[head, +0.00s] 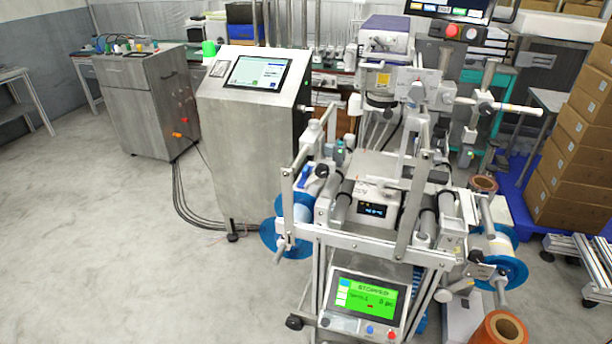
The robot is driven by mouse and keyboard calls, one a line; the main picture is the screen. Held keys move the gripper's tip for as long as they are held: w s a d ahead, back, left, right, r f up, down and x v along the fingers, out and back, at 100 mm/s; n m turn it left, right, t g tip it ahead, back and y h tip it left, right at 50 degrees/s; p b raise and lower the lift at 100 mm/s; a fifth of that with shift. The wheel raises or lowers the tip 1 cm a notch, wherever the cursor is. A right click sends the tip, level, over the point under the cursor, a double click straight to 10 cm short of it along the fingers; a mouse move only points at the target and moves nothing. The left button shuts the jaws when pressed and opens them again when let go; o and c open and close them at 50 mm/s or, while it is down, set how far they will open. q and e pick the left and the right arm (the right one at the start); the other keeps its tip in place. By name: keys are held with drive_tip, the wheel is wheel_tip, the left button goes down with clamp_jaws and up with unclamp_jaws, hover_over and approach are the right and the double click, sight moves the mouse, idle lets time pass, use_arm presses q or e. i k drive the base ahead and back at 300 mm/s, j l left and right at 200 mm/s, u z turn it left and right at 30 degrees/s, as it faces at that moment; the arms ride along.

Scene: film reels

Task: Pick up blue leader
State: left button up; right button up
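A labelling machine (385,240) with a metal frame stands right of centre. A reel with blue flanges (270,236) and a white roll hangs on its left side. A small blue piece (304,177) shows just above that reel; I cannot tell whether it is the blue leader. A second blue-flanged reel (510,270) with a white roll is on the machine's right side. Neither of my grippers is in view.
A green screen (365,299) reading "STOPPED" is at the machine's front. A steel cabinet with a screen (250,140) stands to its left. Brown rolls (498,330) and stacked cartons (575,150) are on the right. The floor (110,250) at left is clear.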

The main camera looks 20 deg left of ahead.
sight(306, 171)
drive_tip(key=i+j+z, duration=0.15)
drive_tip(key=i+j, duration=0.2)
drive_tip(key=i+j+z, duration=0.1)
drive_tip(key=i+j, duration=0.25)
drive_tip(key=j, duration=0.15)
